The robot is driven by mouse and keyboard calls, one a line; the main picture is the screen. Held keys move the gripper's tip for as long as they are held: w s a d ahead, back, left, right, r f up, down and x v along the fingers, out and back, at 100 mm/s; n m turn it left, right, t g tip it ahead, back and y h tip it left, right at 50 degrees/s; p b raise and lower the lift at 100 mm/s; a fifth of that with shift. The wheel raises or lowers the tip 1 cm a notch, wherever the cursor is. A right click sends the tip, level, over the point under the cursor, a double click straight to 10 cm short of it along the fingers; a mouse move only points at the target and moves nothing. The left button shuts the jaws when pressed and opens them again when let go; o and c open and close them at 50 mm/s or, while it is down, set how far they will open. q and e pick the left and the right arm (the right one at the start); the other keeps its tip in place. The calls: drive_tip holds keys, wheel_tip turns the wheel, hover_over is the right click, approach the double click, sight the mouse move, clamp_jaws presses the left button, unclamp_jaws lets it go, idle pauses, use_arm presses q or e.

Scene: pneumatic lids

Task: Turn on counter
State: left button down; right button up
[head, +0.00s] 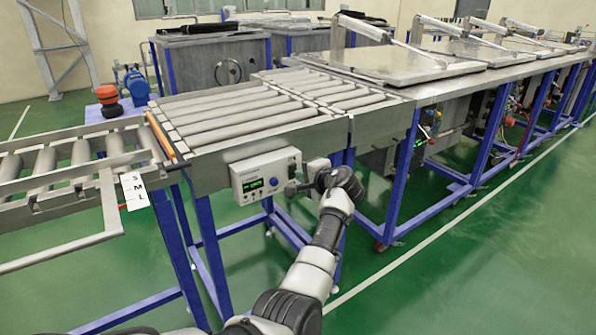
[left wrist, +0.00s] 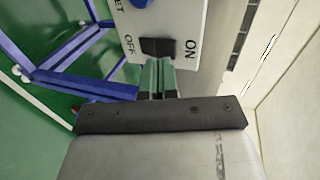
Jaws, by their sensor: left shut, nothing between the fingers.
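The counter (head: 262,174) is a pale box with a small green-lit display, fixed to the front side of the roller conveyor. In the left wrist view its panel (left wrist: 190,18) fills the top middle, with a black rocker switch (left wrist: 157,47) between the words OFF and ON. My left gripper (head: 291,188) is at the counter's lower right in the head view. In the left wrist view the left gripper (left wrist: 158,68) is shut and empty, its fingertips right at the switch. I cannot tell whether they touch it. The gripper hides the switch in the head view. My right gripper is not in view.
The roller conveyor (head: 238,116) stands on blue legs above and behind the counter. A long steel table (head: 437,88) with several lids runs off to the right. A red-orange button (head: 107,94) is at the left. Green floor (head: 420,275) is clear in front.

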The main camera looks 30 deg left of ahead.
sight(291, 162)
use_arm(q)
drive_tip(key=shift+w+a, duration=0.3)
drive_tip(key=shift+a, duration=0.4)
drive_tip(key=shift+w+a, duration=0.25)
drive_tip(key=shift+a, duration=0.4)
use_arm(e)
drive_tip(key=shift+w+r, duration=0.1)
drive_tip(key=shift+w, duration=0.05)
use_arm(q)
drive_tip(key=shift+r, duration=0.1)
drive_tip(key=shift+w+a+r+h+p, duration=0.15)
drive_tip(key=shift+a+r+h+p, duration=0.3)
drive_tip(key=shift+p, duration=0.65)
drive_tip(key=shift+d+f+b, duration=0.15)
drive_tip(key=shift+f+b, duration=0.15)
drive_tip(key=shift+f, duration=0.15)
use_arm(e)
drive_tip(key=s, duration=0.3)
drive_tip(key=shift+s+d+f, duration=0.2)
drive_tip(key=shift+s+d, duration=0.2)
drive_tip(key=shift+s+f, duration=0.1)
